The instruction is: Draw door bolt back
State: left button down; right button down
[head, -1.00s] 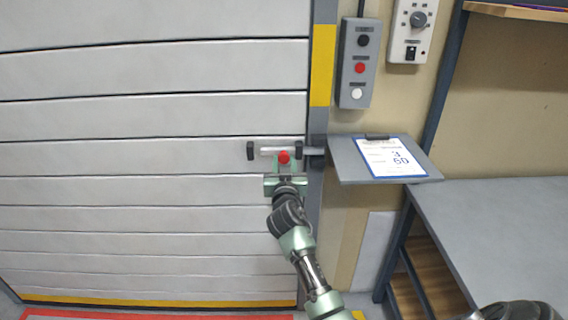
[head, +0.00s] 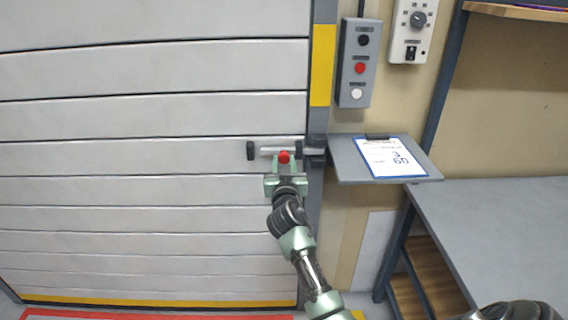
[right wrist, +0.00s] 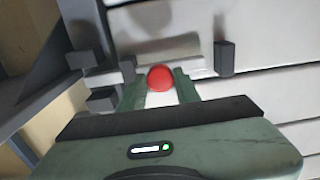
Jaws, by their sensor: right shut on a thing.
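The pale grey door bolt (head: 270,150) lies level across the slatted door, between two dark guides. Its round red knob (head: 284,157) sticks out below the bar. My right gripper (head: 284,163) is at the knob from below, with a green finger on each side, shut on it. In the right wrist view the red knob (right wrist: 160,77) sits between the fingertips, with the bar (right wrist: 170,50) behind it. Dark keeper blocks (right wrist: 86,60) are on the frame side. My left gripper is not in view.
A small grey shelf (head: 345,165) with a clipboard (head: 390,158) juts out just right of the bolt. A push-button box (head: 357,80) hangs above it. A grey workbench (head: 500,220) stands at the right. The door face left of the bolt is clear.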

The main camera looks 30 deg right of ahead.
aim_at(267, 153)
jog(key=shift+f, duration=0.1)
jog(key=shift+w+a+f+b, duration=0.1)
jog(key=shift+a+b, duration=0.15)
jog(key=shift+b, duration=0.15)
jog(key=w+a+b, duration=0.1)
jog(key=a+b, duration=0.1)
jog(key=w+a+b, duration=0.1)
jog(key=a+b, duration=0.1)
jog(key=shift+w, duration=0.2)
jog(key=shift+w+a, duration=0.1)
jog(key=shift+w, duration=0.05)
jog(key=c, duration=1)
grip_release()
jog(key=shift+s+d, duration=0.2)
